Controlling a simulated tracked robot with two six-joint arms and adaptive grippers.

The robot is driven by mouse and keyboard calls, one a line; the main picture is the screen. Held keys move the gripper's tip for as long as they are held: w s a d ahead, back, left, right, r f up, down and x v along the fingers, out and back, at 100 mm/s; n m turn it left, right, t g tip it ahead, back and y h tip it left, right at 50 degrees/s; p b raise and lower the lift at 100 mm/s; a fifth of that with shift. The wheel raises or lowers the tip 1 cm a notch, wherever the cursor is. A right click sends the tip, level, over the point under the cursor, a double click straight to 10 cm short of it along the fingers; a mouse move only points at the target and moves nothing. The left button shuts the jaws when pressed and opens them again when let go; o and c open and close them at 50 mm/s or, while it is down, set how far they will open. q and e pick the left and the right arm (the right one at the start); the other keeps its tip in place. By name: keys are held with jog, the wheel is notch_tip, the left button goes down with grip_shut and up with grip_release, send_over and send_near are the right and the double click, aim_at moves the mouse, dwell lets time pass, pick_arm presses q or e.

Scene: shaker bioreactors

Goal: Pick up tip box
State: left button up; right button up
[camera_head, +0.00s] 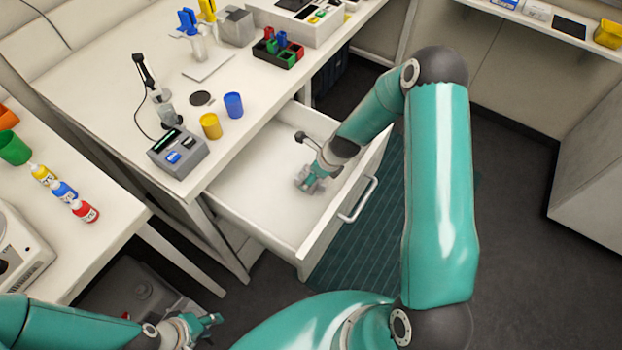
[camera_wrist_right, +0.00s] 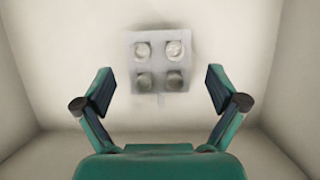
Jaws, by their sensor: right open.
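A pale grey block (camera_wrist_right: 158,62) with several round, clear-looking tops lies on the drawer floor in the right wrist view; it appears to be the tip box. My right gripper (camera_wrist_right: 160,88) is open, with one finger to each side of the block in the picture and visible gaps on both sides. In the head view my right gripper (camera_head: 309,183) reaches down into the open drawer (camera_head: 250,197), and I cannot make out the block clearly there. My left gripper (camera_head: 207,326) is low at the bottom left, away from the drawer; its opening is unclear.
On the bench above stand a yellow cup (camera_head: 210,126), a blue cup (camera_head: 233,105) and a grey device (camera_head: 178,152). Much of the drawer floor is bare.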

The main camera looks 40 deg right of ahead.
jog(key=x, duration=0.3)
jog(key=shift+f, duration=0.15)
jog(key=c, duration=1.3)
